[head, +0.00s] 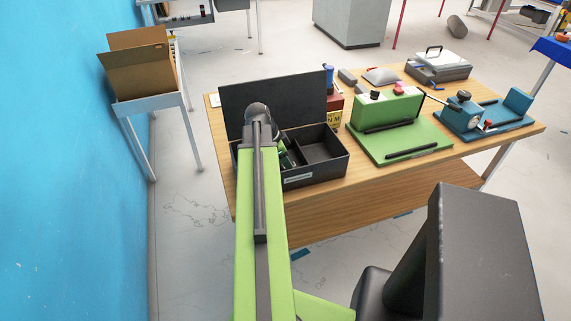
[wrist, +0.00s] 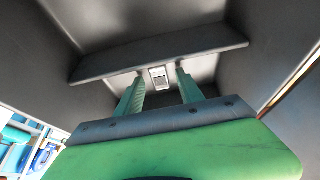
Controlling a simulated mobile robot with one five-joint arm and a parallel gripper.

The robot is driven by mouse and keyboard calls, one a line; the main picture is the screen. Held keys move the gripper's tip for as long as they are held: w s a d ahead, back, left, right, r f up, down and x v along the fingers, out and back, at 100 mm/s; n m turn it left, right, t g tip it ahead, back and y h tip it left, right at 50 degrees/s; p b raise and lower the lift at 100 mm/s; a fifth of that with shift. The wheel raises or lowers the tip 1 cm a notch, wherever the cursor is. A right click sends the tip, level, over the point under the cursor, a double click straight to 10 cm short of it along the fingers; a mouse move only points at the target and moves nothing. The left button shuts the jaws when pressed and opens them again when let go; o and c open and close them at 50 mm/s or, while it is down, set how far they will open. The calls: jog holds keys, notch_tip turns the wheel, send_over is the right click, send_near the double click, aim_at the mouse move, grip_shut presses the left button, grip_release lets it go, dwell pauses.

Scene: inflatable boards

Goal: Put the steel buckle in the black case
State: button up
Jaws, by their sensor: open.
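The black case (head: 330,172) stands open on the wooden table in the head view, its lid raised at the back and dividers inside. My gripper (head: 288,160) reaches down into its left part, mostly hidden by my arm. In the wrist view, the dark case walls (wrist: 262,35) surround my gripper (wrist: 160,74), whose two green fingers are apart. The steel buckle (wrist: 160,77), a small light square with a dark middle, shows between the fingertips, below the divider's edge. A clear gap shows on each side of it. The head view does not show the buckle.
A green device (head: 386,109) on a green board (head: 400,145) stands right of the case. A blue device (head: 462,108) is farther right, and a grey case (head: 440,65) lies behind. A cardboard box (head: 140,62) stands on a side stand at left.

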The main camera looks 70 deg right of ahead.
jog(key=p+v, duration=1)
jog(key=v, duration=0.2)
jog(key=shift+p, duration=0.3)
jog(key=shift+f, duration=0.1)
jog(key=w+a+f+n+t, duration=0.1)
jog(key=w+a+n+t, duration=0.1)
jog(key=w+a+n, duration=1.55)
jog(key=w+a+n+y, duration=0.1)
jog(key=w+a+n, duration=0.2)
jog(key=a, duration=0.9)
jog(key=w+a+n+t+y, duration=0.1)
jog(key=w+a+n, duration=0.3)
jog(key=a, duration=0.9)
jog(key=w+a+n, duration=0.3)
jog(key=w+a, duration=0.3)
jog(key=a, duration=0.7)
jog(key=shift+f+n+y, duration=0.35)
jog(key=shift+f+y, duration=0.05)
jog(key=shift+w, duration=0.1)
